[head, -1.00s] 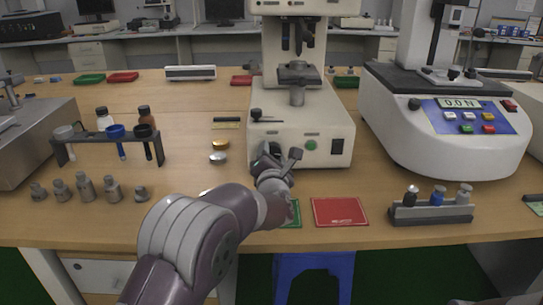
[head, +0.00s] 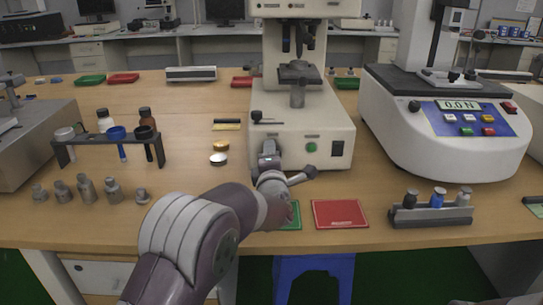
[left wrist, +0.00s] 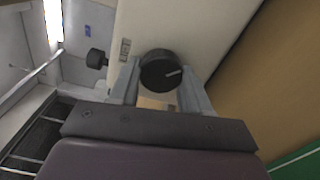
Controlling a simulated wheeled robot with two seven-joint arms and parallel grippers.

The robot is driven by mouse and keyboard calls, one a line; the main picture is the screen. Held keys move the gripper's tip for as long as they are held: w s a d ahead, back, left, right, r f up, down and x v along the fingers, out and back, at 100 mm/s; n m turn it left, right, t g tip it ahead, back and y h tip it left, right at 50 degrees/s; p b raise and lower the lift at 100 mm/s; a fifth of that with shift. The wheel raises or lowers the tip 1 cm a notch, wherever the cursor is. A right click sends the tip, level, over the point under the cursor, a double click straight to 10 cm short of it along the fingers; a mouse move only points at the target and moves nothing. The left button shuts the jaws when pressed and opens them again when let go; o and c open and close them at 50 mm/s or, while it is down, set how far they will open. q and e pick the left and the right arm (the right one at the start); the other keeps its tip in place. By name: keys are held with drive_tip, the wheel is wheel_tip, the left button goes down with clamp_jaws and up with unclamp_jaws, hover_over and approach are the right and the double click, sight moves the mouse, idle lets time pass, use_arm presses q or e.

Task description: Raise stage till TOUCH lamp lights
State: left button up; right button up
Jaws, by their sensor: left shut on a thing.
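The white instrument (head: 330,130) stands at the middle of the bench, with its small grey stage (head: 299,73) on a post below the objectives. A round green lamp or button (head: 311,147) is on its front; I cannot read a TOUCH label or tell whether it is lit. My left gripper (head: 269,152) is at the lower left of that front. In the left wrist view, its fingers (left wrist: 163,88) are on either side of a black round knob (left wrist: 160,68) with a pale pointer line, shut on it. My right gripper is out of view.
A red mat (head: 339,213) and a partly covered green mat lie at the front edge. A tester reading 0.0 N (head: 458,104) stands at right, behind a vial rack (head: 432,211). Bottles, a tube rack (head: 107,147) and metal weights (head: 85,187) are at left.

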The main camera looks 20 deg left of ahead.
use_arm(q)
drive_tip(key=m+p, duration=0.1)
drive_tip(key=m, duration=0.1)
drive_tip(key=m+p, duration=0.1)
drive_tip(key=m, duration=0.2)
drive_tip(key=shift+r+m, duration=0.2)
drive_tip(key=shift+m, duration=0.1)
drive_tip(key=m+p, duration=0.1)
drive_tip(key=m, duration=0.2)
drive_tip(key=shift+m+p, duration=0.3)
drive_tip(key=shift+p, duration=0.1)
drive_tip(key=shift+m+p, duration=0.8)
drive_tip(key=shift+m, duration=0.9)
drive_tip(key=o, duration=1.1)
drive_tip(key=shift+c, duration=0.2)
drive_tip(key=shift+d, duration=0.1)
drive_tip(key=p+v, duration=0.2)
drive_tip(key=v, duration=1)
drive_tip(key=shift+s, duration=0.35)
